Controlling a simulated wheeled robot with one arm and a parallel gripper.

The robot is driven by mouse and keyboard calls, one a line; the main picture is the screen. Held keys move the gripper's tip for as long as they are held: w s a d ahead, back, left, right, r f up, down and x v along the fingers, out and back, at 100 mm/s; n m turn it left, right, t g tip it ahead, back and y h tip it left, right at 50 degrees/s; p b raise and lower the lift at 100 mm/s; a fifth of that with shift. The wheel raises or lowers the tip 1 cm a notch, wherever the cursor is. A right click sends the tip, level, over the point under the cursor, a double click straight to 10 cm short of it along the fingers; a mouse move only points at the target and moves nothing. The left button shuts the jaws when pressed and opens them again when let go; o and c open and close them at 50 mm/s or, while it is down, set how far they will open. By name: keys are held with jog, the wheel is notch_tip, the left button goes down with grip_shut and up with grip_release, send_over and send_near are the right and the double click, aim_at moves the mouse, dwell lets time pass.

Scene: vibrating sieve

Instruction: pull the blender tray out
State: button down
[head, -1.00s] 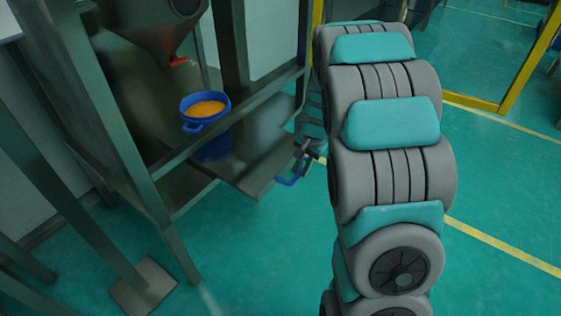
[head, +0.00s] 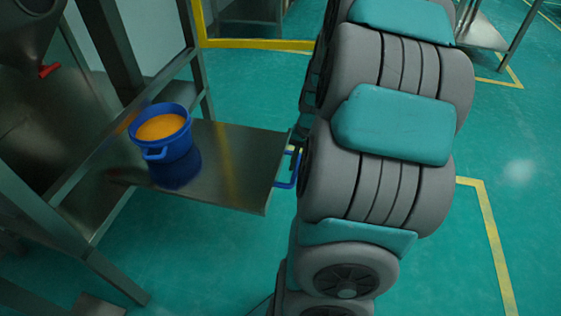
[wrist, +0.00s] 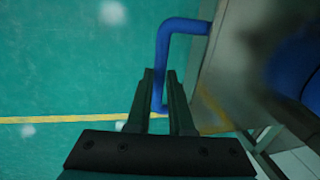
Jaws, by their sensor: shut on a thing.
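The blender tray (head: 232,155) is a flat metal plate that sticks well out of the metal frame. Its blue handle (head: 286,181) is at the outer edge, and it also shows in the wrist view (wrist: 185,26). My gripper (wrist: 162,92) is shut on the blue handle, with a finger on each side of the bar. In the head view my arm hides most of the gripper. A blue pot (head: 166,148) with orange contents stands upright on the tray, near the frame's crossbar.
A metal hopper (head: 22,38) with a red outlet part (head: 49,70) hangs inside the frame (head: 115,55). Yellow lines (head: 488,235) mark the green floor (head: 235,255), which is open below the tray. Another metal stand (head: 475,30) is at the upper right.

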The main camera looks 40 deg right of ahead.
jog(key=shift+s+d, duration=0.45)
jog(key=shift+s, duration=0.05)
jog(key=c, duration=0.8)
grip_release()
jog(key=shift+r, duration=0.1)
notch_tip(320, 180, up, 8)
jog(key=s, duration=0.1)
jog(key=shift+d+f, duration=0.25)
jog(key=shift+d, duration=0.1)
